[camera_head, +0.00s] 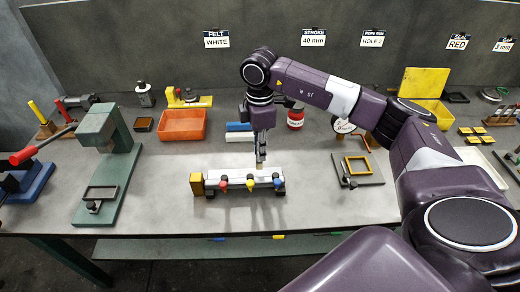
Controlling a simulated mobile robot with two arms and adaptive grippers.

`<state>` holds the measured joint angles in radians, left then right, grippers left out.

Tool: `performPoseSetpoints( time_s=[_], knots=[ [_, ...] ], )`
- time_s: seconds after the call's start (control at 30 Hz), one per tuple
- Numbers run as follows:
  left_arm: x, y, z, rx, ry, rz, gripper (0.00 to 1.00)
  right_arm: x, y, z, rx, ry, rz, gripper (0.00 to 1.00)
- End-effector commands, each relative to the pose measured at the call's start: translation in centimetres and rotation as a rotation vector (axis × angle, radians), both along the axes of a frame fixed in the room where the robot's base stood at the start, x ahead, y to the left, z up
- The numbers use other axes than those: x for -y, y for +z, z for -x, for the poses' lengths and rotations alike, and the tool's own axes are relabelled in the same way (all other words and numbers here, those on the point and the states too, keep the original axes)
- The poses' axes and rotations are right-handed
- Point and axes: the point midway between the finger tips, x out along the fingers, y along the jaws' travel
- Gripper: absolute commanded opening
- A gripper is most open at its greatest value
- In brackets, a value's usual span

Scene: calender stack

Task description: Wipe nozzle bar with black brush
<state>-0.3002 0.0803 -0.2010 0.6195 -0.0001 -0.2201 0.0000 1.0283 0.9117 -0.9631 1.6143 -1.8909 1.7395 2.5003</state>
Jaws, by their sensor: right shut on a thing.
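The nozzle bar (238,182) is a pale bar lying left to right on the grey table, with a yellow block at its left end and red, yellow and blue knobs along its front. My right gripper (260,157) points down just above the bar, right of its middle. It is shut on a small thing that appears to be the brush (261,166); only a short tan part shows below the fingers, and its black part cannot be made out. I cannot tell whether it touches the bar. My left gripper is not in view.
An orange tray (183,124), blue blocks (239,127) and a red jar (295,118) stand behind the bar. A green press (104,130) is at left, and a plate with a yellow frame (357,167) at right. The table in front of the bar is clear.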

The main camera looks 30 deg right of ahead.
Motion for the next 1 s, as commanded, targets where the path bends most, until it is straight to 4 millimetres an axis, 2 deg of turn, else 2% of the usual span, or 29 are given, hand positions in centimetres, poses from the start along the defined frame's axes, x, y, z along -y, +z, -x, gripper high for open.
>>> performPoseSetpoints(
  time_s=[1.0],
  knots=[
    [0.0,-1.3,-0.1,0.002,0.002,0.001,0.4,0.0,-2.0,0.0,0.0,0.0,-0.001,0.0]
  ],
)
